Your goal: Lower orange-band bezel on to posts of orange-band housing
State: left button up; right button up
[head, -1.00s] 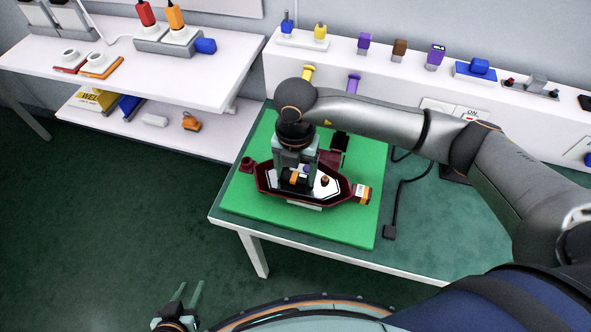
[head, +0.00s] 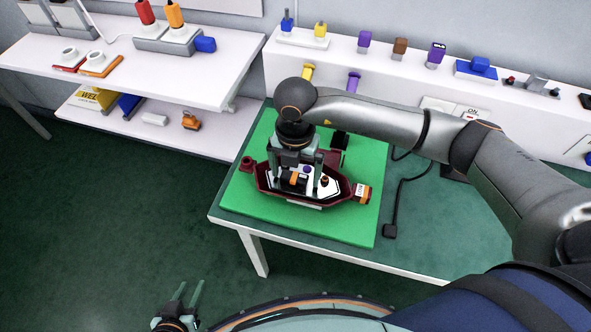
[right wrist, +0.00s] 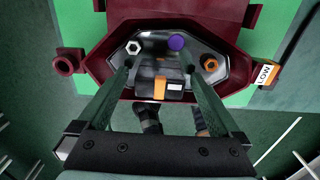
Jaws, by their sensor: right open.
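A dark red boat-shaped lamp part (head: 262,182) lies on the green mat, with a pale inner plate (head: 325,190). An orange-and-white piece marked LOW is at its right end (right wrist: 264,75). I cannot tell bezel from housing, or whether they touch. My right gripper (head: 299,184) points down into the part and is open. In the right wrist view its fingers stand either side of a black block with an orange band (right wrist: 160,88). My left gripper (head: 187,292) is open and empty, low over the floor.
The green mat (head: 240,214) has free room at its front. A cable with a black plug (head: 390,231) lies right of it. A white ledge (head: 290,75) with several coloured blocks stands behind. White shelves (head: 200,80) are on the left.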

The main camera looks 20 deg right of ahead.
notch_tip(320, 180, up, 12)
jog(key=shift+r, duration=0.25)
dwell(0.4)
